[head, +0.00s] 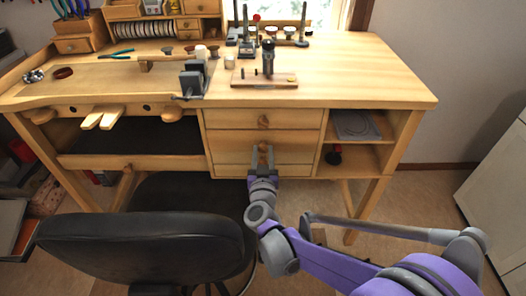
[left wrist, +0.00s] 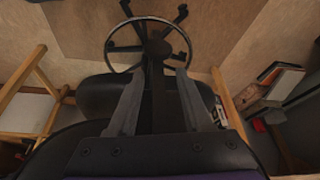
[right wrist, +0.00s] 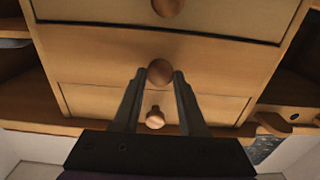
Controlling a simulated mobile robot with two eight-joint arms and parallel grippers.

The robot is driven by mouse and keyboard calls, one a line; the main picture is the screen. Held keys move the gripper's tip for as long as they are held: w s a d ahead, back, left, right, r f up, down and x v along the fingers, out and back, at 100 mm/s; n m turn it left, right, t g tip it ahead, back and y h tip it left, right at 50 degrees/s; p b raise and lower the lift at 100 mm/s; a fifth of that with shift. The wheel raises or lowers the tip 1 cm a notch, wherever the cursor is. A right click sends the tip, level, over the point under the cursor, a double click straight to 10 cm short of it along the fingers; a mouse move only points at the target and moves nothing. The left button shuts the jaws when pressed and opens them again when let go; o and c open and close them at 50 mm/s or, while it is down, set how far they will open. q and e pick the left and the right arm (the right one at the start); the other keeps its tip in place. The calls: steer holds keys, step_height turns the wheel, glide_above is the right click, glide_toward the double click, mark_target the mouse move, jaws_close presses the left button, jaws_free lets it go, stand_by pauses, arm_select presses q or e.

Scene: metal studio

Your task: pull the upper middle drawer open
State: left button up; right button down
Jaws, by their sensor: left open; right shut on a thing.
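The wooden drawer stack (head: 230,119) is under the right part of the bench. My right gripper (head: 264,152) is in front of the middle drawer (head: 232,144), its fingers on either side of the round wooden knob (head: 264,146). In the right wrist view, where the stack appears upside down, my right gripper (right wrist: 160,76) is shut on this knob (right wrist: 160,72). I see no clear gap around the drawer front. The top drawer's knob (head: 264,121) is free. My left gripper (left wrist: 161,72) is open and empty above the chair; it is not in the head view.
A black chair (head: 145,232) stands left of my right arm. Open shelves (head: 352,157) are right of the drawers. Tools and a wooden stand (head: 264,82) are on the bench top (head: 380,70). A white cabinet (head: 497,180) stands at the far right.

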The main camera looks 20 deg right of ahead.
steer(key=p+v, duration=0.1)
steer(key=v, duration=1.1)
steer(key=shift+s, duration=0.15)
steer(key=shift+c, duration=2.3)
jaws_free()
steer(key=shift+r, duration=0.15)
step_height(320, 180, up, 10)
steer(key=p, duration=0.4)
